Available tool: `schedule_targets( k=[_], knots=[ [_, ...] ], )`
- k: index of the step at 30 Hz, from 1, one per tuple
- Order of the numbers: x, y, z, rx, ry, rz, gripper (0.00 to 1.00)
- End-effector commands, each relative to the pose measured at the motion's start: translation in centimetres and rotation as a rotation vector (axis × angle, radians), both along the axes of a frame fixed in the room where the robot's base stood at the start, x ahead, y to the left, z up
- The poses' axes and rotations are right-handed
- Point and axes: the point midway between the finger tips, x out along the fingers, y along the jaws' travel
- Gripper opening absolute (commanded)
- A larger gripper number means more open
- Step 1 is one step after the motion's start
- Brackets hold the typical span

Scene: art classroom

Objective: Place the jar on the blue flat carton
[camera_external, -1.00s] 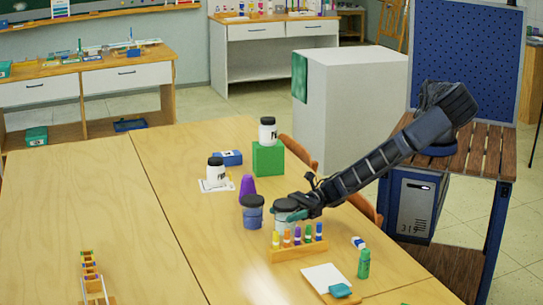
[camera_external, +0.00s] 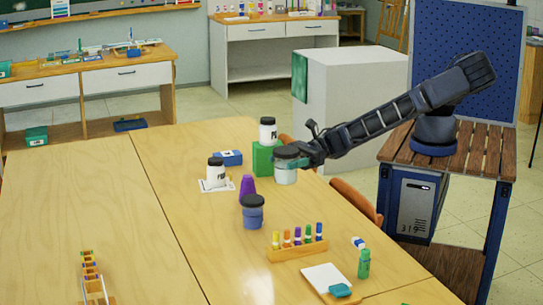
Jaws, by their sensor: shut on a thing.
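My gripper (camera_external: 296,162) is shut on a pale, translucent jar (camera_external: 286,177) with a dark lid. It holds the jar upright above the table, to the right of the purple cone and in front of the green block. The blue flat carton (camera_external: 231,157) lies on the table to the left of the green block, with a pale label on it. Nothing rests on its top, and the held jar is to its right and apart from it. The far side of my gripper is partly hidden by the jar.
A white jar stands on the green block (camera_external: 263,160). Another white jar (camera_external: 216,176) stands on a white sheet just in front of the carton. A purple cone (camera_external: 248,187) and a blue jar (camera_external: 253,216) stand nearby. A marker rack (camera_external: 297,249) is nearer the camera.

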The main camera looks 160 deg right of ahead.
Motion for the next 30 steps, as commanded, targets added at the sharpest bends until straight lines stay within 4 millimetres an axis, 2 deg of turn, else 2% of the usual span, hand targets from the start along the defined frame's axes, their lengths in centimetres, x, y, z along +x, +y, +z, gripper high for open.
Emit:
schedule_targets(
  k=[5, 14, 23, 30],
  knots=[
    [-1.0, -2.3, 0.2, 0.000, -0.001, -0.018, 0.28],
    [-5.6, -11.3, 0.8, 0.001, 0.002, -0.086, 0.28],
    [-11.9, -20.2, 1.4, 0.002, 0.004, -0.157, 0.28],
    [-17.9, -26.6, 2.1, 0.002, 0.004, -0.213, 0.28]
  ],
)
